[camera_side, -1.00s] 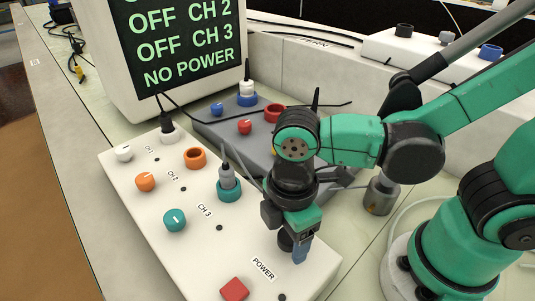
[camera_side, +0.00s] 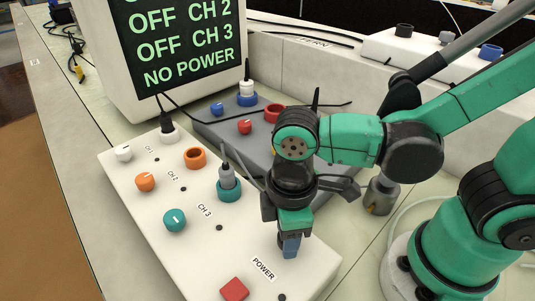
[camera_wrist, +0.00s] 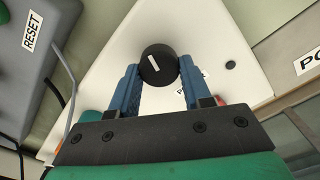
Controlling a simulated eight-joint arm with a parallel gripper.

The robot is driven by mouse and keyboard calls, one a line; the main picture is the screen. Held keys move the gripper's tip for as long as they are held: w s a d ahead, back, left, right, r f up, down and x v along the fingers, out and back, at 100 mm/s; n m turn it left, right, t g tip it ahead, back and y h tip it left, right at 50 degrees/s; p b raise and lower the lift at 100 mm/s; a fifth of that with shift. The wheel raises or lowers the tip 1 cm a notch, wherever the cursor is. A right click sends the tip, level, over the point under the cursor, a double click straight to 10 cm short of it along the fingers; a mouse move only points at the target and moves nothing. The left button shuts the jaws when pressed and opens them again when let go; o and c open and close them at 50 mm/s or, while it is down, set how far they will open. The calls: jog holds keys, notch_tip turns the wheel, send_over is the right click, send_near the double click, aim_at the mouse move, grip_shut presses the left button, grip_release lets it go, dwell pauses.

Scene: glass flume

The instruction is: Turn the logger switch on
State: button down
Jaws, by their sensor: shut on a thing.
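My gripper (camera_side: 290,250) is at the near end of the white box (camera_side: 130,165), close to the POWER label (camera_side: 263,268). In the wrist view its two blue fingers (camera_wrist: 158,72) are shut on a round black knob (camera_wrist: 157,64) with a white pointer line, one finger on each side. The pointer slants in that view. In the side view the fingers mostly hide this knob. A red square control (camera_side: 234,289) lies on the box beside the POWER label. I see no label reading logger. The monitor (camera_side: 185,45) reads OFF CH 2, OFF CH 3 and NO POWER.
The box also carries white, orange and teal knobs (camera_side: 175,220), sockets and plugged cables, left of my gripper. A grey box (camera_side: 225,130) with blue and red parts stands behind it. A grey metal cylinder (camera_side: 381,196) stands right of my gripper.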

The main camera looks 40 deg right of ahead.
jog(key=m, duration=0.7)
jog(key=shift+w+d, duration=0.1)
jog(key=m, duration=0.6)
jog(key=shift+d+m, duration=0.1)
jog(key=shift+m, duration=0.2)
dwell(0.3)
jog(key=shift+c, duration=1.9)
grip_release()
jog(key=shift+r, duration=2.85)
jog(key=w+d+r+n+t, duration=0.1)
jog(key=w+d+n+t, duration=0.1)
jog(key=w+d+t, duration=0.5)
jog(key=d, duration=0.5)
jog(key=shift+w+d+r+n, duration=0.15)
jog(key=shift+d+r+n, duration=0.1)
jog(key=shift+n, duration=0.15)
